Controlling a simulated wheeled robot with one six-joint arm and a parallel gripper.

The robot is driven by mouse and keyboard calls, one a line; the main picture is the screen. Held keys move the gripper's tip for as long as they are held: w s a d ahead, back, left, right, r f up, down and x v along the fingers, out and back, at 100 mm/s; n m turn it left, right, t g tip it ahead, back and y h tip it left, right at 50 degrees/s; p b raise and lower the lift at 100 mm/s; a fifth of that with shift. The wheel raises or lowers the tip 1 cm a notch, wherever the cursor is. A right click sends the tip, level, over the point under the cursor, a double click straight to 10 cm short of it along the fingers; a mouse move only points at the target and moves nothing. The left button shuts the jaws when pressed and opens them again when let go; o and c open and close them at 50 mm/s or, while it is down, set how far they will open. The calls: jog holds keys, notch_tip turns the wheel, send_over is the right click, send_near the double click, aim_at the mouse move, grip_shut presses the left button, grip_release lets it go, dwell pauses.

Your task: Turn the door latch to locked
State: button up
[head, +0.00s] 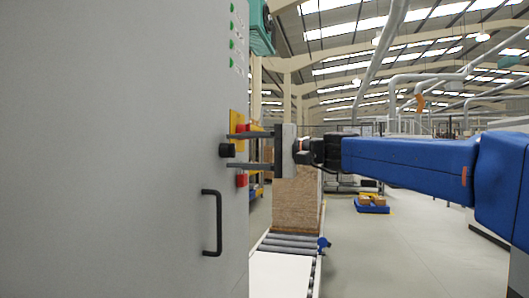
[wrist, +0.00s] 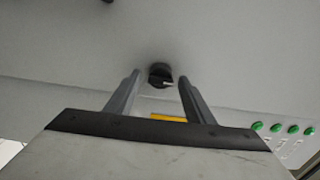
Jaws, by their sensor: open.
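The door latch is a small black knob (head: 227,150) on the grey cabinet door (head: 110,150). My gripper (head: 238,151) comes in from the right, open, with one finger above the knob and one below in the head view. In the wrist view the two fingertips (wrist: 159,80) stand on either side of the knob, with gaps visible. I cannot tell how far the tips are from the door face.
A black bar handle (head: 212,223) juts from the door below the latch. A yellow plate (head: 233,122) and red parts (head: 241,180) sit close to the fingers. Several green lights (head: 232,35) are higher up. A roller conveyor (head: 290,245) lies below right.

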jog(key=v, duration=1.7)
jog(key=s+f+g+h, duration=0.1)
jog(key=s+f+h, duration=0.35)
jog(key=f, duration=0.75)
jog(key=s+f+h, duration=0.3)
jog(key=s+f, duration=0.3)
jog(key=f, duration=0.6)
jog(key=s+d+f+n+h, duration=0.1)
jog(key=s+d+f+h, duration=0.2)
jog(key=f, duration=0.5)
jog(key=s+d+f+n+h, duration=0.1)
jog(key=s+d+f+h, duration=0.2)
jog(key=s+d+f, duration=0.2)
jog(key=s+d+f+n+h, duration=0.1)
jog(key=s+d+f+h, duration=0.2)
jog(key=f, duration=0.8)
jog(key=s+d, duration=0.2)
jog(key=s, duration=0.1)
jog(key=shift+f+n, duration=0.35)
jog(key=shift+n, duration=0.05)
